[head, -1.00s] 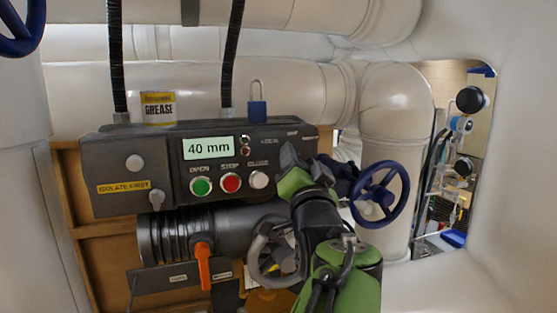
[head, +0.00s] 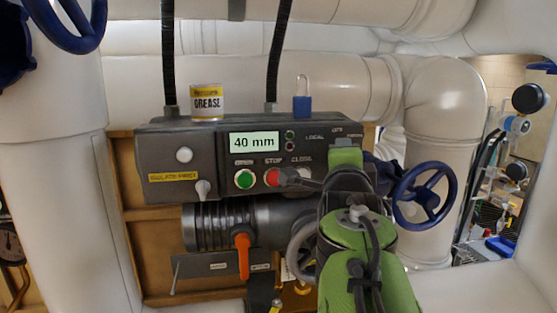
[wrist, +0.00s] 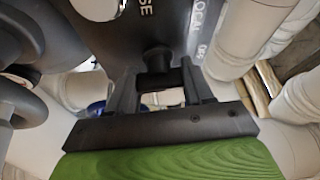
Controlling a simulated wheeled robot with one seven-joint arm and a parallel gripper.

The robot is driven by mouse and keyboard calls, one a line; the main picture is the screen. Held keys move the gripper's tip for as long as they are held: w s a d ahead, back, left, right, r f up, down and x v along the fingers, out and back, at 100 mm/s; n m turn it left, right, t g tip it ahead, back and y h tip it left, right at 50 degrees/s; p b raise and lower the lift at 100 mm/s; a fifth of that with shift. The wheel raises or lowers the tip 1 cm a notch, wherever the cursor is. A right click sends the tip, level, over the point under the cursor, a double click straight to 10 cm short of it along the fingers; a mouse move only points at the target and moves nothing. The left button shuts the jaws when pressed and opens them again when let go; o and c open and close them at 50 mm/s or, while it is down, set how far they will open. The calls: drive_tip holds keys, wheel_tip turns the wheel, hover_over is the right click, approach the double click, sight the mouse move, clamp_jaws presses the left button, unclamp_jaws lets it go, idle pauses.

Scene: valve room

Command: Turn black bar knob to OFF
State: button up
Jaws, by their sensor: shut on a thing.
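The black bar knob (wrist: 157,62) shows in the wrist view, standing out from the dark control panel between the two fingers of my gripper (wrist: 158,76). The fingers are shut on it, one on each side. In the head view my green wrist (head: 345,158) is in front of the panel's right part and hides the knob. The labels LOCAL, OFF and REMOTE show above it. Which label the knob points to cannot be told.
The control panel (head: 225,146) has a green button (head: 244,179), a red button and a 40 mm display (head: 254,142). A grease can (head: 207,102) and blue padlock (head: 302,106) are on top. An orange lever (head: 242,256) hangs below. A blue handwheel (head: 424,195) is close right of my arm.

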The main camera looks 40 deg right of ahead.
drive_tip(key=shift+f+m, duration=0.2)
drive_tip(key=shift+m, duration=0.3)
drive_tip(key=shift+y, duration=0.3)
drive_tip(key=o, duration=1)
drive_tip(key=shift+r, duration=0.1)
drive_tip(key=shift+o, duration=0.2)
